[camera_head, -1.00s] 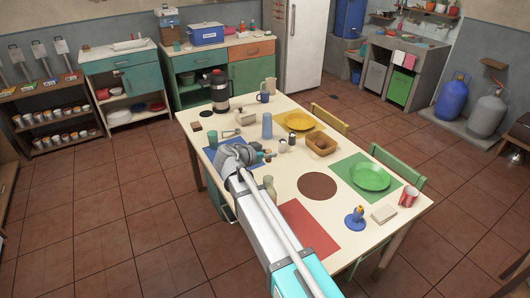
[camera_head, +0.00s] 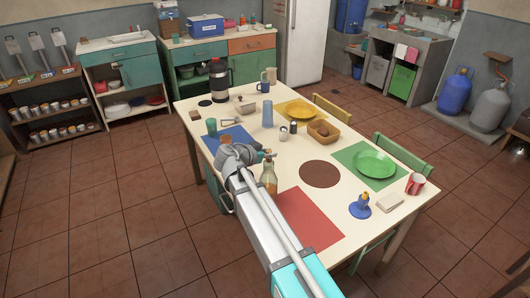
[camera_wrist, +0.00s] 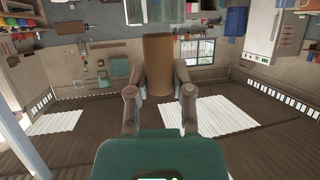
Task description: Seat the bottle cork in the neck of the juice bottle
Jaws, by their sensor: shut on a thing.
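My gripper (camera_wrist: 158,92) is shut on the brown cylindrical bottle cork (camera_wrist: 158,65), held between its two fingers in the wrist view. In the head view my gripper (camera_head: 264,156) is above the table, at the end of my arm. The juice bottle (camera_head: 270,181), clear with amber contents, stands upright just beside my arm. Its top is close to the gripper in the picture; I cannot tell whether the cork touches it. A pale glassy shape shows beyond the cork at the top of the wrist view, cut off by the frame edge.
A blue tumbler (camera_head: 267,113), small shakers and a wooden basket (camera_head: 323,131) stand beyond the gripper. A green cup (camera_head: 211,126) is to the left. A red mat (camera_head: 308,220) lies bare at the front, and a brown round mat (camera_head: 319,173) is bare to the right.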

